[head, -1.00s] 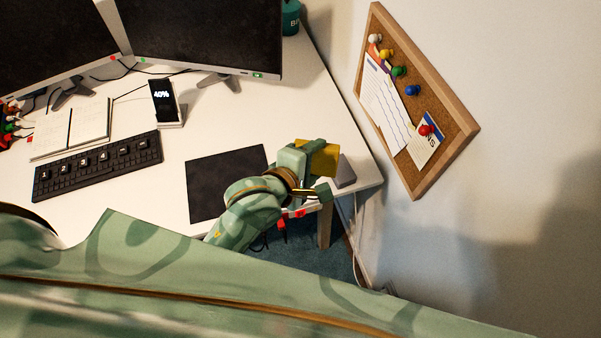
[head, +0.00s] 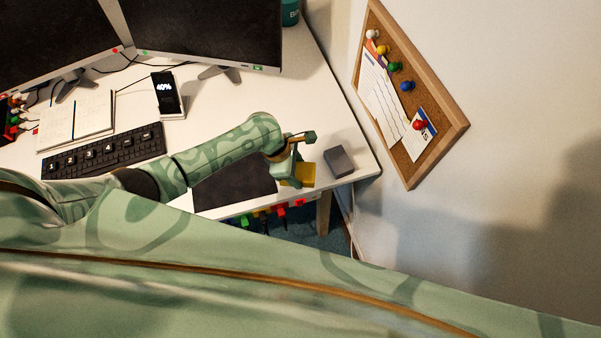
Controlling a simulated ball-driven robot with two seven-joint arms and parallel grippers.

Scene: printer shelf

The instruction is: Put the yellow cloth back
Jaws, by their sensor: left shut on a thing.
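The yellow cloth (head: 305,176) is a small folded yellow piece near the front right of the white desk. My left gripper (head: 295,168) is shut on it, with the arm reaching in from the left across the desk. The gripper fingers hide part of the cloth. I cannot tell whether the cloth touches the desk or hangs just above it. My right gripper is not in view.
A dark grey block (head: 339,162) stands just right of the cloth. A black mat (head: 235,190) lies under my arm, with a keyboard (head: 104,152), phone (head: 168,95) and notebook (head: 75,122) to the left. A corkboard (head: 437,155) hangs on the right wall.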

